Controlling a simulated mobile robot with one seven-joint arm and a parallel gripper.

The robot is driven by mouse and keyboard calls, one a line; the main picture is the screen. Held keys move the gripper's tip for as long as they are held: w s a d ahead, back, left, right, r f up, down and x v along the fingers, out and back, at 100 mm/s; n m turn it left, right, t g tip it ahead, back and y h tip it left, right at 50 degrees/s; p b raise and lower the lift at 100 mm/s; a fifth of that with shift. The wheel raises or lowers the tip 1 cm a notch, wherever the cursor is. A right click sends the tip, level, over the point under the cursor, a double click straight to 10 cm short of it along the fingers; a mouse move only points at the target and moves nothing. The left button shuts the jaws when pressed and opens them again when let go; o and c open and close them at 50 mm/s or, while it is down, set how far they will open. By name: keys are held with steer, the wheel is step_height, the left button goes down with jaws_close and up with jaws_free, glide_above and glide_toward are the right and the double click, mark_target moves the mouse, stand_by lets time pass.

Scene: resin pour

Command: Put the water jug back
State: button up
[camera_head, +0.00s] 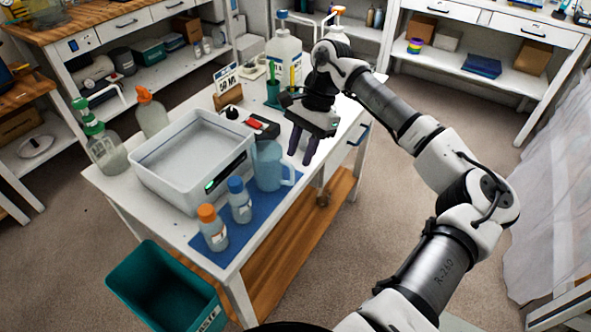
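The water jug (269,168), a translucent light-blue pitcher with a handle on its right side, stands upright at the far end of the blue mat (244,232) on the white table. My gripper (301,157) hangs to the right of the jug, beyond its handle, with its dark fingers pointing down. The two fingers are apart with nothing seen between them. The gripper appears clear of the jug, though its exact height and distance are hard to judge.
A grey-white tub (190,160) stands left of the jug. An orange-capped bottle (213,230) and a blue-capped bottle (239,203) share the mat. A large white bottle (284,60) and green cup (273,92) stand behind. A teal bin (165,290) is on the floor.

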steer(key=b+v, duration=0.1)
steer(key=v, duration=0.5)
steer(key=shift+r, duration=0.1)
stand_by(1.9)
